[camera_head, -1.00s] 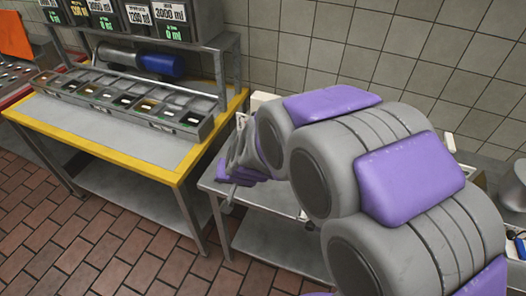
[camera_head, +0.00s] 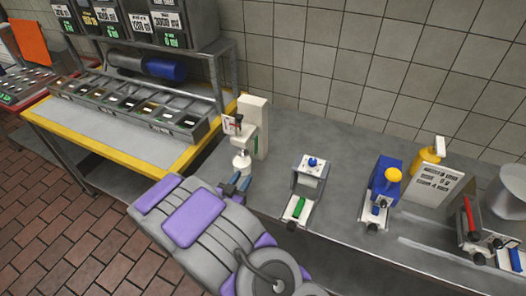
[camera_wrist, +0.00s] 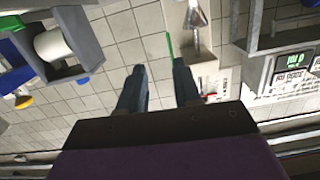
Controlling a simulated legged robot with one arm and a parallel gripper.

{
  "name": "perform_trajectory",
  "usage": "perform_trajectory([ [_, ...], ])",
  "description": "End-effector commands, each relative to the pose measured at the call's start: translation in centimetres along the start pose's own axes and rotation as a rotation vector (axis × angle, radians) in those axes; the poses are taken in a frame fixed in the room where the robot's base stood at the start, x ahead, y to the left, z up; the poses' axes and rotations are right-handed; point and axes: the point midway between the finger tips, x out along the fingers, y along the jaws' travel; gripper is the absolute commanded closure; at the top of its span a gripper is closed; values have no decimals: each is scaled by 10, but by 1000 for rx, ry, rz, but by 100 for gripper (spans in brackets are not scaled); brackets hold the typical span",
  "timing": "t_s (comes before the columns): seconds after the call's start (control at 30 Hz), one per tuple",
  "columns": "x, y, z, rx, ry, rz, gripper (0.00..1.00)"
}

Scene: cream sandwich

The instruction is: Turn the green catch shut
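The head view shows a green bar-shaped handle (camera_head: 299,208) on the front of a small grey-and-white device (camera_head: 310,172) with a blue knob. In the wrist view a thin upright green strip (camera_wrist: 169,45) shows beside a metallic cone, just beyond my fingertips. I cannot tell which green part is the catch. My gripper (camera_head: 237,185) is in front of the white machine, near its pale cone (camera_head: 242,162), left of the green-handled device. Its two fingers (camera_wrist: 159,82) are apart with nothing between them. No contact with a green part shows.
A tall white machine (camera_head: 253,125) stands at the bench's left end. A blue device with a yellow knob (camera_head: 382,185), a yellow dispenser (camera_head: 427,158) and a red-handled device (camera_head: 470,225) stand to the right. A yellow-edged table (camera_head: 110,150) with an ingredient rack is left. Bare bench (camera_head: 345,215) lies between devices.

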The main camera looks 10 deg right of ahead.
Motion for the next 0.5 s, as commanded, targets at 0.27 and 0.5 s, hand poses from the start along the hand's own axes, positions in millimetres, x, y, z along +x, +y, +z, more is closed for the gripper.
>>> perform_trajectory([
  [0.27,-11,-6,1,-46,94,19,67],
  [0.5,28,10,-5,-27,81,21,67],
])
